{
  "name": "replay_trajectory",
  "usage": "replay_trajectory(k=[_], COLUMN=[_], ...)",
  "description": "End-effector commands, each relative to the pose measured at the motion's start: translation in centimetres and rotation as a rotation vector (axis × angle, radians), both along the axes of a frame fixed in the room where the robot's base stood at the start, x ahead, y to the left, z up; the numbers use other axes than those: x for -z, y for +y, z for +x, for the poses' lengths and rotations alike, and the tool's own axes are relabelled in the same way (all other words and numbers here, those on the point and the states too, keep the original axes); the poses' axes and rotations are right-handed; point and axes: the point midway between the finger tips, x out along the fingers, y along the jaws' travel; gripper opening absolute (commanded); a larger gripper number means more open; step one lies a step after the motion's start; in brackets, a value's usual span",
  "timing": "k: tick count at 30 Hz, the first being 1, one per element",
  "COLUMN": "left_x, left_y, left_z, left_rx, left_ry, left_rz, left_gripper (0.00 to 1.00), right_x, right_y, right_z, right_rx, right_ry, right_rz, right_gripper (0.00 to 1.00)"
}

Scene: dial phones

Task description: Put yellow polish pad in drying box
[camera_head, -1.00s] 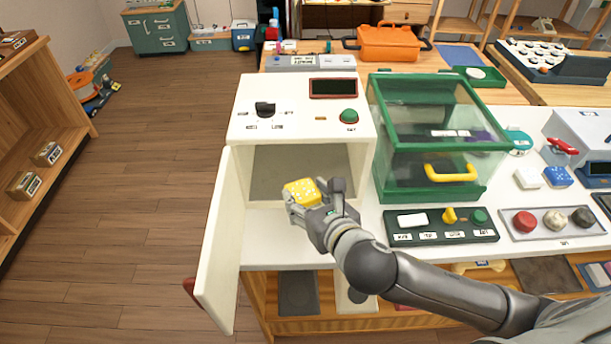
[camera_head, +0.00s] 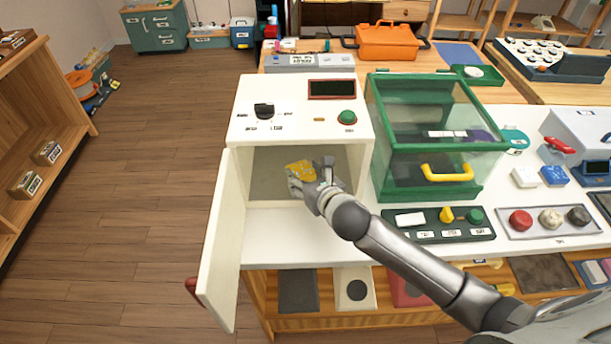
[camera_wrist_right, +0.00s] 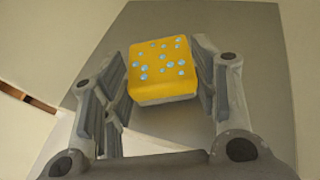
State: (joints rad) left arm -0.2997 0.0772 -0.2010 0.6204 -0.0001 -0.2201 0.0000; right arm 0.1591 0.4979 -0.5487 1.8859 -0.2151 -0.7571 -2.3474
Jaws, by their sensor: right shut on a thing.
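The yellow polish pad (camera_head: 300,170) is a square block with light dots and a grey underside. My right gripper (camera_head: 308,181) is shut on it, at the open front of the white drying box (camera_head: 296,108). In the right wrist view the pad (camera_wrist_right: 162,68) sits between the two fingers (camera_wrist_right: 158,85), with the box's grey inside behind it. The box door (camera_head: 221,240) stands open to the left. The gripper hides part of the box's opening. My left gripper is not in view.
A green-framed clear case (camera_head: 440,147) with a yellow handle stands right of the box. The floor at left is clear.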

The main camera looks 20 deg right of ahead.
Motion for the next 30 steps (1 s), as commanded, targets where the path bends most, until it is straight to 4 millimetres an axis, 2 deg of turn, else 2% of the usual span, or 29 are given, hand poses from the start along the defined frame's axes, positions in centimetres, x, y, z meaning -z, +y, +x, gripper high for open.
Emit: replay_trajectory(k=[14,15,19,30], left_x=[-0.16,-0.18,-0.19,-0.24], left_y=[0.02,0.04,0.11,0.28], left_z=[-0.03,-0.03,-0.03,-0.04], left_rx=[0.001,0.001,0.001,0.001], left_ry=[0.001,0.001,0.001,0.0], left_rz=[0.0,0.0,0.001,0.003], left_gripper=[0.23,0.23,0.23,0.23], right_x=[0.87,0.83,0.82,0.62], right_y=[-0.13,-0.12,-0.13,-0.12], right_z=[0.42,0.43,0.42,0.43], right_rx=[-0.001,-0.001,0.0,0.0], right_ry=[-0.003,-0.003,-0.003,-0.003], right_rz=[-0.001,-0.001,-0.001,0.0], right_gripper=[0.27,0.59,0.75,0.76])
